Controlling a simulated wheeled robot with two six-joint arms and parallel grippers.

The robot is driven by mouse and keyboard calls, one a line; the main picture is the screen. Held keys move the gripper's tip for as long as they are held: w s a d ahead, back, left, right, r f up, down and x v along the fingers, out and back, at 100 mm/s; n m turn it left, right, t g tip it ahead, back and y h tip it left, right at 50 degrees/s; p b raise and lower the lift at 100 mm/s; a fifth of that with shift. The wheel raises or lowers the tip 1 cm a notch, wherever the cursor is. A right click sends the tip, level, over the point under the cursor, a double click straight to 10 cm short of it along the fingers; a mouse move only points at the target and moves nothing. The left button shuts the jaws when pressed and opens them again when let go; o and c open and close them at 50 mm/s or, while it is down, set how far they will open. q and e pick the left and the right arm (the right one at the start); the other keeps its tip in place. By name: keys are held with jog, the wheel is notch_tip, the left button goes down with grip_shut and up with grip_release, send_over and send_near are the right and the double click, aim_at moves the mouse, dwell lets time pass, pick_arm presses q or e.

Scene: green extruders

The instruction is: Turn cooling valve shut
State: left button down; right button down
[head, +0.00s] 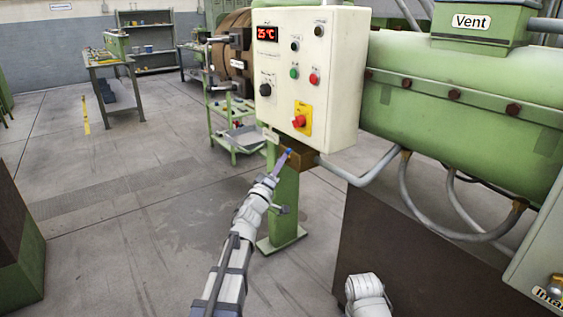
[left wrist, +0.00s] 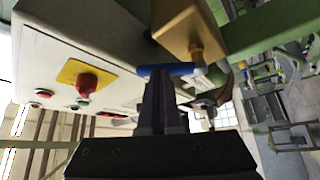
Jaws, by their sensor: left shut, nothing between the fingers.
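The cooling valve has a small blue handle (head: 289,151) next to a brass block (head: 300,158) under the white control box (head: 335,70). In the left wrist view the blue handle (left wrist: 168,70) lies crosswise at the fingertips, beside the brass block (left wrist: 188,32). My left gripper (head: 281,161) is shut and empty, reaching up from below with its tips at the handle. It also shows in the left wrist view (left wrist: 161,80). I cannot tell whether the tips touch the handle. My right gripper is not in view.
A green post (head: 284,205) stands under the box, close to my left gripper. A grey pipe (head: 362,180) runs right from the block to the green machine body (head: 470,95). The red knob (head: 302,118) sits on the box front.

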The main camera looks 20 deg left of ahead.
pick_arm(q)
jog(key=shift+r, duration=0.1)
jog(key=shift+w+a+r+n+g+y+p, duration=0.35)
jog(key=shift+w+a+r+n+y+p, duration=0.15)
jog(key=shift+n+p, duration=0.7)
jog(key=shift+w+a+r+n+g+y+p, duration=0.35)
jog(key=shift+a+r+n+p, duration=0.35)
jog(key=shift+p, duration=0.9)
